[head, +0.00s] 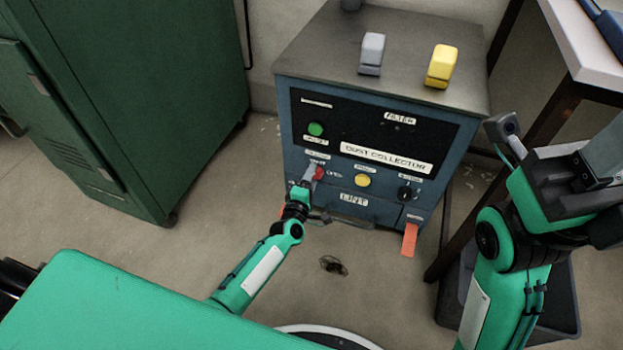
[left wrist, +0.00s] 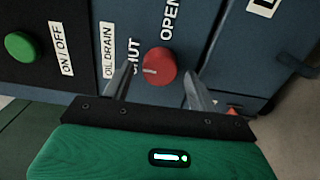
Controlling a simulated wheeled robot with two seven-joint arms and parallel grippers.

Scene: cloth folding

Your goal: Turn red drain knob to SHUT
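The red drain knob (head: 319,173) is on the front of the blue dust collector, below the green button. In the left wrist view the knob (left wrist: 158,67) has a pale pointer line, with the labels SHUT and OPEN beside it and OIL DRAIN further left. My left gripper (head: 312,178) is at the knob; in its wrist view the gripper (left wrist: 158,88) has its fingers apart, one on each side of the knob, with gaps visible. My right gripper (head: 502,135) is raised at the right, away from the panel; its finger opening is not clear.
The panel also has a green button (head: 316,129), a yellow button (head: 362,180) and a black knob (head: 405,192). A grey block (head: 372,52) and a yellow block (head: 442,65) stand on top. A green cabinet (head: 130,100) is left; a white table (head: 580,40) is right.

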